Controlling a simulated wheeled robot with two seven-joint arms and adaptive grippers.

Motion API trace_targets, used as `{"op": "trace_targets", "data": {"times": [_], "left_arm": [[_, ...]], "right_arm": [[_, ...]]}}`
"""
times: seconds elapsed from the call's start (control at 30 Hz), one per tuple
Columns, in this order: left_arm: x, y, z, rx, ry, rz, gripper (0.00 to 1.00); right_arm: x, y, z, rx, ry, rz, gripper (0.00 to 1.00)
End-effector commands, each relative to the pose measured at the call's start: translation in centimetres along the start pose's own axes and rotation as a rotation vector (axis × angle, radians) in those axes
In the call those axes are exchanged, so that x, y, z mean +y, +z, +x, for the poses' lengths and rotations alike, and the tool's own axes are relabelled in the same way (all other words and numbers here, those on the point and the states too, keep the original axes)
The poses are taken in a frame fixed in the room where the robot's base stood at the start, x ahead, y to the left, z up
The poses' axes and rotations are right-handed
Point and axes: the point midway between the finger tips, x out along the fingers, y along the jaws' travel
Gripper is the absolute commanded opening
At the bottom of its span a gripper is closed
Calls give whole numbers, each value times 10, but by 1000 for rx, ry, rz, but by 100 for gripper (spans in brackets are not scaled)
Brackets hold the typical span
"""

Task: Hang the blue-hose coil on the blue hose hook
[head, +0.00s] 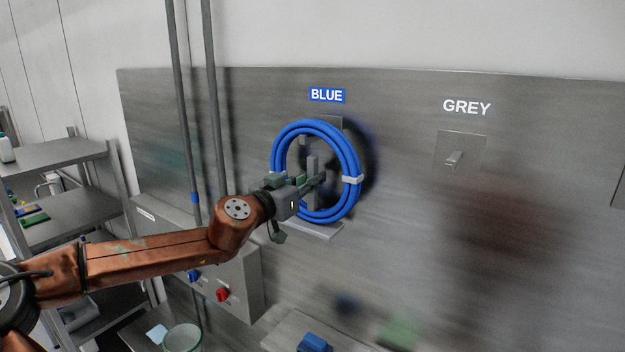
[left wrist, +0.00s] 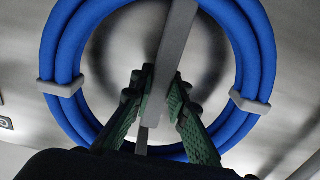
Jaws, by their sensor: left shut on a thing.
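The blue-hose coil (head: 312,128) is a ring of several blue turns with grey clips, standing upright in front of the wall panel under the BLUE label (head: 327,95). The coil also fills much of the left wrist view (left wrist: 64,45), with a grey bar (left wrist: 176,45) across its middle. My left gripper (head: 318,181) is shut on this bar, its green-padded fingers on either side of it (left wrist: 162,92). A grey plate (head: 331,121) shows just above the coil; the blue hose hook is hidden behind the coil, and contact with it cannot be told. My right gripper is out of view.
A control box (head: 240,275) with red and blue knobs is below left. Vertical pipes (head: 178,100) and shelves (head: 60,155) stand left. The panel right of the coil is mostly clear.

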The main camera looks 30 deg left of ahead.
Motion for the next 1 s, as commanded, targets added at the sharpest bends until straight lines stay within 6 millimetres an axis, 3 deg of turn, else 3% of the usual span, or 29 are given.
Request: {"op": "trace_targets", "data": {"times": [0.27, 0.3, 0.6, 1.0], "left_arm": [[0, -3, 0, 5, 0, 1, 0], [0, -3, 0, 5, 0, 1, 15], [0, -1, 0, 2, 0, 0, 35], [0, 0, -4, 0, 1, -1, 35]], "right_arm": [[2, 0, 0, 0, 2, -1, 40], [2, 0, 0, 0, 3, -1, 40], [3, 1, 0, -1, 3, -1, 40], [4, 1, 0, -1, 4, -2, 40]]}}
